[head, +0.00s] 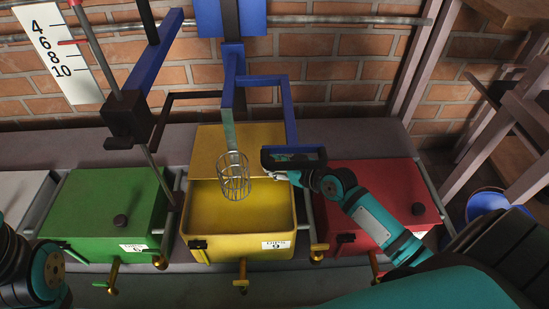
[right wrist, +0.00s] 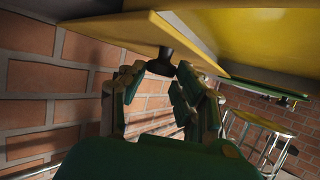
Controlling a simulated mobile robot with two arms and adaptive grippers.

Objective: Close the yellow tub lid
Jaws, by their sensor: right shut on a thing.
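The yellow tub (head: 240,208) stands open in the middle of the row, its inside showing. Its yellow lid (head: 210,150) is raised at the back of the tub; it also shows in the right wrist view (right wrist: 140,27). A black knob (right wrist: 160,63) sticks out from the lid's face in the right wrist view. My right gripper (right wrist: 158,78) has its fingers closed around this knob. In the head view the right gripper (head: 278,175) is at the lid's right side, partly hidden by a dark holder. Only a joint of my left arm shows at lower left; its gripper is out of view.
A wire basket (head: 233,180) hangs from a blue frame (head: 290,110) in front of the lid. A closed green tub (head: 90,210) stands left and a closed red tub (head: 380,195) right, under my right arm. A brick wall is behind.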

